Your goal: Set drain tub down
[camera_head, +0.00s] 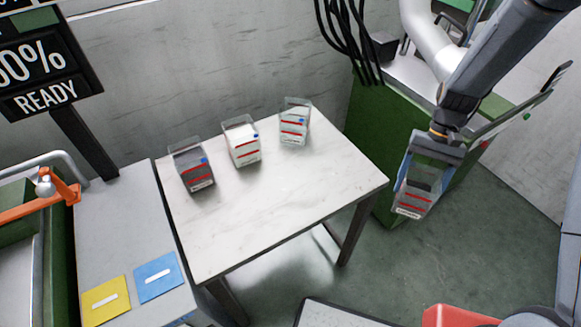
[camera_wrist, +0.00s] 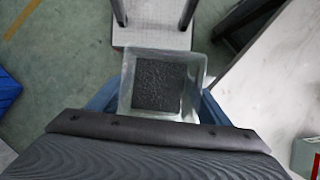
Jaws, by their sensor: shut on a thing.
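My gripper (camera_head: 430,165) is shut on a clear tub (camera_head: 413,203) with dark contents and a red-striped label. It holds the tub upright or nearly so, in the air to the right of the marble-topped table (camera_head: 270,215), over the floor. In the wrist view the tub (camera_wrist: 126,100) shows from above, with dark grey granules (camera_wrist: 157,80) inside. I cannot read which tub is the drain tub.
Three similar tubs stand along the table's far side: a dark one (camera_head: 192,168), a white one (camera_head: 242,143) and another (camera_head: 294,124). The table's front and right are clear. A green machine (camera_head: 380,135) stands behind. Yellow (camera_head: 106,300) and blue (camera_head: 158,277) pads lie on the left bench.

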